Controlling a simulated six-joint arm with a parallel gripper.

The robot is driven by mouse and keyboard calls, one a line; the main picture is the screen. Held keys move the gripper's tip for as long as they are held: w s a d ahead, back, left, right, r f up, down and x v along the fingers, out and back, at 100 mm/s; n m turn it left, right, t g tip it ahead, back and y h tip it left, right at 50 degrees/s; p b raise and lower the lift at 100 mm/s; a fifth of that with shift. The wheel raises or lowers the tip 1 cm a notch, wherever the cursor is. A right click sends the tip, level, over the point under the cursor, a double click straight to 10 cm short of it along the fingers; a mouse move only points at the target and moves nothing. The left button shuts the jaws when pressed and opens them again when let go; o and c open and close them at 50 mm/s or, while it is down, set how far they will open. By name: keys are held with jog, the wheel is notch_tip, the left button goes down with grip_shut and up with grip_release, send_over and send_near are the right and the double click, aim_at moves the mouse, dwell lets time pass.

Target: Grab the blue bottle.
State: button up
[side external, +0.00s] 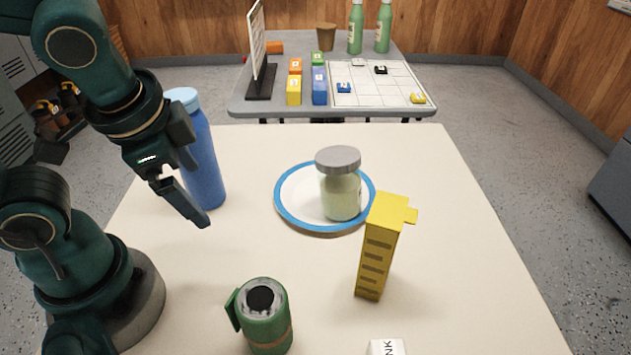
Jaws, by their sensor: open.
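The blue bottle (206,165) stands upright at the back left of the cream table, with a light blue cap on top. My gripper (192,190) is in front of the bottle in the side view and overlaps part of its left side. The jaws are open, and one finger reaches down and to the right across the bottle's lower part. I cannot tell from this view whether a finger touches the bottle. Nothing shows held in the jaws.
A blue-rimmed plate (284,212) carries a grey-lidded jar (340,190). A yellow block-like tower (377,250) stands right of it. A green canister (265,318) stands at the front, and a white box (386,347) is cut off below. The table's right side is clear.

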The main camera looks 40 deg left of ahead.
aim_at(196, 156)
jog(key=w+a+f+m+y, duration=0.1)
jog(key=a+m+y, duration=0.1)
jog(key=m, duration=0.3)
jog(key=w+a+f+m+y, duration=0.1)
jog(key=a+f+m+y, duration=0.1)
jog(key=m+y, duration=0.2)
jog(key=w+a+f+m+t+y, duration=0.1)
jog(key=a+m+y, duration=0.2)
jog(key=m, duration=0.3)
jog(key=shift+w+f+m+y, duration=0.15)
jog(key=shift+f+m+y, duration=0.1)
jog(key=shift+m+y, duration=0.05)
jog(key=shift+w+a+f+m+t+y, duration=0.15)
jog(key=shift+w+a+f+m+t, duration=0.25)
jog(key=shift+a, duration=0.45)
jog(key=shift+w+a+f+m+t+y, duration=0.1)
jog(key=shift+w+a+m, duration=0.35)
jog(key=shift+a, duration=0.45)
jog(key=shift+w+a+f+m+t+y, duration=0.15)
jog(key=shift+w+a+f+m+t, duration=0.1)
jog(key=shift+w+a, duration=0.5)
jog(key=shift+s+a, duration=0.1)
jog(key=shift+s, duration=0.05)
grip_shut()
jog(key=shift+r, duration=0.3)
